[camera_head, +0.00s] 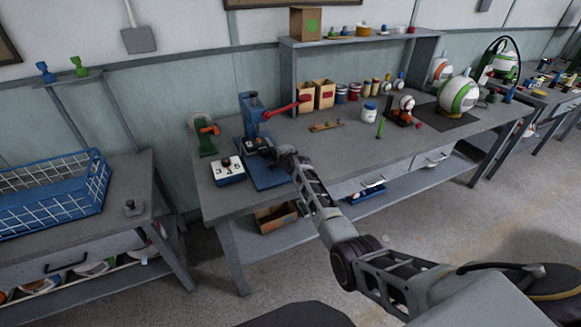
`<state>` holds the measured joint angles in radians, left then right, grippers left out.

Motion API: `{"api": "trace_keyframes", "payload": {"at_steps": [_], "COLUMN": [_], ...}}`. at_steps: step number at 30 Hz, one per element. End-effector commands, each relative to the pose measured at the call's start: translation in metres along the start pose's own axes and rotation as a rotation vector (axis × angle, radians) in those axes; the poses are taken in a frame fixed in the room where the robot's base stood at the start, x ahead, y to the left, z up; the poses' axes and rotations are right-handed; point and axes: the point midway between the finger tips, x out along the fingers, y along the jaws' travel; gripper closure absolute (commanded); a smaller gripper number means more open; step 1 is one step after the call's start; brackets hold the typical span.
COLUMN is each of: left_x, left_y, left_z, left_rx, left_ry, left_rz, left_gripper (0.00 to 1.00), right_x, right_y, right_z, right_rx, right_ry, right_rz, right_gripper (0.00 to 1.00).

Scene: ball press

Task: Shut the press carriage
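The blue press (251,110) with a red lever arm (288,107) stands at the left end of the workbench (345,163). Its carriage (256,146), a dark part on the blue base (268,178), is small and partly hidden by my gripper. I cannot tell how far out it sits. My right gripper (284,160) is at the press base, at the carriage's right front side. It looks close to or touching the carriage. The fingers are too small and dark to show whether they are open or shut. My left gripper is not in view.
A white-topped box with a black knob (228,171) stands left of the press, with a green clamp-like tool (205,135) behind it. White jars (369,113) and balls (458,96) are farther right. A blue wire basket (55,195) sits on the left table. The bench front middle is clear.

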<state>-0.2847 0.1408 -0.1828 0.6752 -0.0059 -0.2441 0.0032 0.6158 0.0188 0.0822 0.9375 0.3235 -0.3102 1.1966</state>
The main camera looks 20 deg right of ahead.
Motion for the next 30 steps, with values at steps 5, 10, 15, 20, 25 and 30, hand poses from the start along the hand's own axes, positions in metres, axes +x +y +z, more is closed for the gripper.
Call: {"api": "trace_keyframes", "payload": {"at_steps": [5,10,15,20,25,30], "left_x": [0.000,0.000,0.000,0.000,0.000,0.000], "left_y": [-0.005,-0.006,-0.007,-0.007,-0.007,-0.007], "left_z": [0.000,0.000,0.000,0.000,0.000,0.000], "left_rx": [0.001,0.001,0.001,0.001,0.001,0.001], "left_ry": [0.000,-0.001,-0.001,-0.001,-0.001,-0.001], "left_rz": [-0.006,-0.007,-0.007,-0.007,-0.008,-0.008], "left_gripper": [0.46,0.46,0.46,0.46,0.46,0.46], "right_x": [-0.003,-0.009,-0.018,-0.028,-0.038,-0.049], "right_y": [-0.007,-0.006,-0.003,-0.002,-0.001,-0.001], "right_z": [0.001,0.002,0.001,0.001,0.001,0.000], "right_rx": [0.000,0.001,0.001,0.001,0.001,0.001], "right_ry": [-0.001,-0.001,-0.001,0.000,-0.001,0.001], "right_rz": [-0.011,-0.010,-0.007,-0.004,-0.003,-0.003], "right_gripper": [1.00,1.00,1.00,1.00,1.00,1.00]}}
